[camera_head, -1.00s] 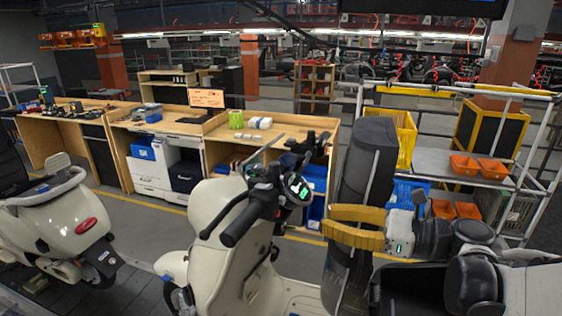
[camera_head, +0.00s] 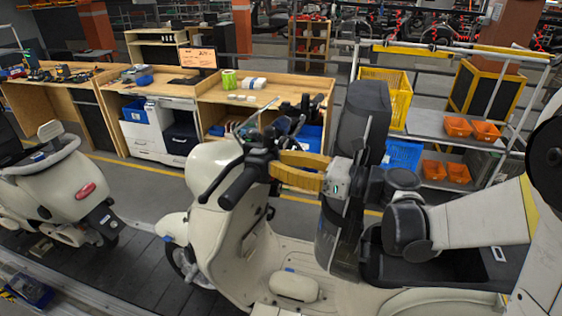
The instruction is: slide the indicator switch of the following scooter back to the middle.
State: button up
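A cream scooter (camera_head: 215,170) stands upright in the middle, its front wheel to the left. Its handlebar has a black grip (camera_head: 239,187) pointing at the camera and dark control housings around the stem. The indicator switch is too small to make out. My gripper (camera_head: 275,163), with yellow-orange fingers, reaches in from the right. Its fingertips are at the right side of the handlebar controls and cover part of them. I cannot tell whether they touch, or whether the fingers are parted or closed. A second cream scooter (camera_head: 62,190) stands at the left, showing its red tail light.
Wooden workbenches (camera_head: 270,88) with a monitor and bins stand behind the scooters. A metal rack (camera_head: 430,122) with orange trays and a yellow crate (camera_head: 385,95) is at the back right. The dark slat floor (camera_head: 135,265) is clear between the scooters.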

jog(key=shift+d, duration=0.1)
grip_shut()
jog(key=shift+s, duration=0.1)
jog(key=shift+s+a+b, duration=0.25)
jog(key=shift+s+b, duration=0.15)
jog(key=shift+b, duration=0.05)
grip_release()
jog(key=shift+w, duration=0.15)
